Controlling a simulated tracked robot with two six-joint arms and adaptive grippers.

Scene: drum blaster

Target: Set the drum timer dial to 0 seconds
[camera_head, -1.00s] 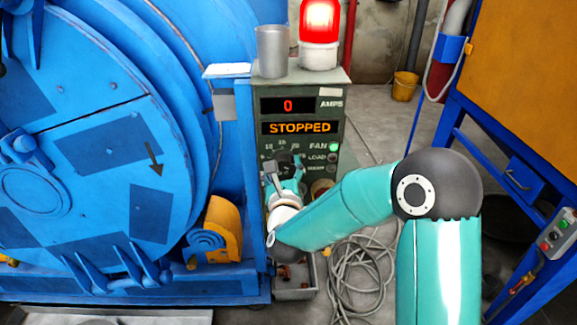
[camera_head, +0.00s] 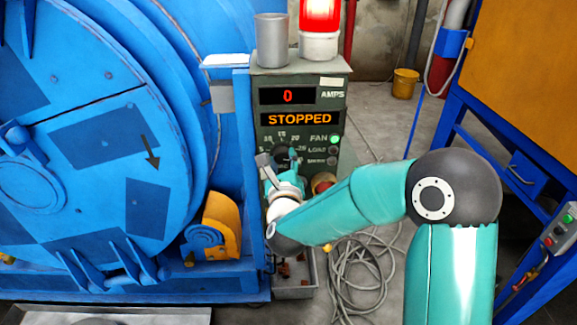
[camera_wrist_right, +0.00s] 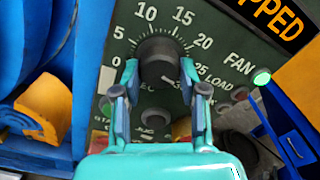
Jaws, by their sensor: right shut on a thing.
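The dark round timer dial (camera_wrist_right: 157,55) sits on the green control panel (camera_wrist_right: 222,40), with a printed scale from 0 to 25 around it. In the right wrist view my right gripper (camera_wrist_right: 158,72) has one finger on each side of the dial and is shut on it. The dial's pointer direction is not clear. In the head view the gripper (camera_head: 281,164) is at the panel's dial (camera_head: 282,155), which it partly covers. The left gripper is not in view.
The display reads 0 AMPS and STOPPED (camera_head: 298,119). A green lamp (camera_wrist_right: 262,77) is lit by FAN. A red beacon (camera_head: 320,20) and a metal cup (camera_head: 271,40) stand on top. The blue drum (camera_head: 100,130) is left, coiled cable (camera_head: 365,275) on the floor.

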